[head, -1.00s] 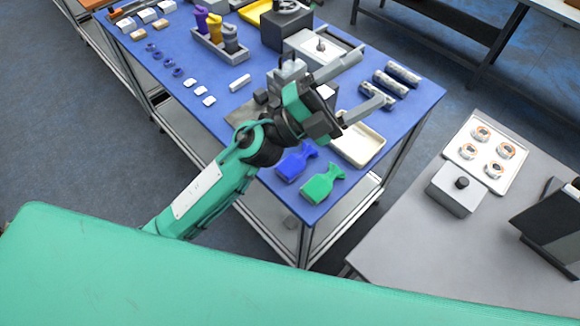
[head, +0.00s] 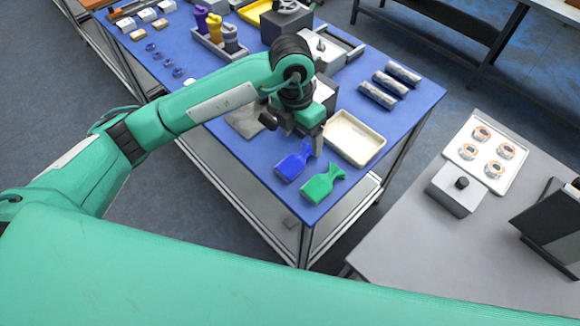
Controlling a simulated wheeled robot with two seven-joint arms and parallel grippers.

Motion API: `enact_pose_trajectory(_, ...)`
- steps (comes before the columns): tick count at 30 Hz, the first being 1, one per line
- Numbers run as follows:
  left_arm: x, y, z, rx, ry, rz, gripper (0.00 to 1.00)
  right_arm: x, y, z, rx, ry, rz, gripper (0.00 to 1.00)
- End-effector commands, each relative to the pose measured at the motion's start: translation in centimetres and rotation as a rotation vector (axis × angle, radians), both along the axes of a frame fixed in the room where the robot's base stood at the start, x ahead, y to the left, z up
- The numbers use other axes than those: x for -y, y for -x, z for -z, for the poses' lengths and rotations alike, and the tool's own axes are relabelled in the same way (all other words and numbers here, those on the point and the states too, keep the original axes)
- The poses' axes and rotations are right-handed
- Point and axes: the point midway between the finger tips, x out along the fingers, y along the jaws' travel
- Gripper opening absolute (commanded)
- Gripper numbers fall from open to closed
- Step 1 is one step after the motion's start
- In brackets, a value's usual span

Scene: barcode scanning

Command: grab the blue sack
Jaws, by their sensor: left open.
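The blue sack (head: 291,166) lies on the blue table top (head: 262,178) near its front corner, with its narrow neck pointing up and right. My left gripper (head: 308,150) hangs pointing down over the neck end of the blue sack. Its jaws are open. One finger shows just right of the neck; the other is largely hidden by the arm, so I cannot tell whether the neck is between them. A green sack (head: 319,188) lies close by on the right. My right gripper is not in view.
A cream tray (head: 378,152) stands right of the gripper, with several silver cylinders (head: 377,95) behind it. A grey holder (head: 207,42) with purple, yellow and grey items stands farther back. A grey table (head: 400,215) at the right holds a white tray and a box.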

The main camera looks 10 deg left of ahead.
Motion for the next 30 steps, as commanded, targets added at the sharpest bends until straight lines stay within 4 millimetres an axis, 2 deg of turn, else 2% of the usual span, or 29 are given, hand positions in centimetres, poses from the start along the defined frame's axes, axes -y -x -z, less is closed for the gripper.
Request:
enact_pose_trajectory(3, -1.9, -1.0, -0.4, 0.026, -0.096, -0.028, 0.75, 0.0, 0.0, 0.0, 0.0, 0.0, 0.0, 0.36)
enact_pose_trajectory(7, -2.5, -1.2, 0.3, 0.028, -0.128, -0.039, 0.75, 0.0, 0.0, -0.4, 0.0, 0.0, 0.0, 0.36)
enact_pose_trajectory(18, -2.4, -1.1, 6.9, 0.026, -0.123, -0.038, 0.75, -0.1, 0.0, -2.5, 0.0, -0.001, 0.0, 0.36)
enact_pose_trajectory(25, -2.4, -1.0, 8.4, 0.028, -0.122, -0.036, 0.75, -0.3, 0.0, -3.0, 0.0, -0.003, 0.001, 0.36)
enact_pose_trajectory(30, -2.6, -0.8, 10.0, 0.025, -0.123, -0.036, 0.75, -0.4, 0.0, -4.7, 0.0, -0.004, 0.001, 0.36)
